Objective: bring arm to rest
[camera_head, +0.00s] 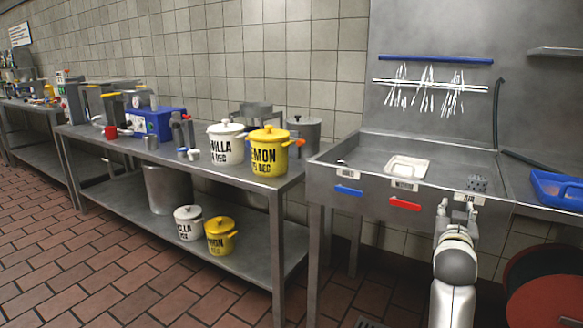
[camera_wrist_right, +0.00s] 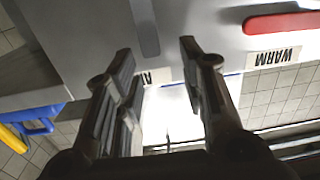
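My right gripper (camera_head: 457,204) is in front of the steel sink unit, at its front edge, with my arm coming up from below. In the right wrist view the gripper (camera_wrist_right: 157,49) has its two dark fingers spread apart with nothing between them. Behind the fingers is the grey front panel (camera_wrist_right: 210,22) with a red bar (camera_wrist_right: 284,22) and a label reading WARM (camera_wrist_right: 272,57), upside down. My left gripper is not in view.
A blue bin (camera_head: 558,188) stands at the right. A steel table (camera_head: 262,182) with a white pot (camera_head: 226,145) and a yellow pot (camera_head: 268,152) stands left. Brick floor is open at lower left.

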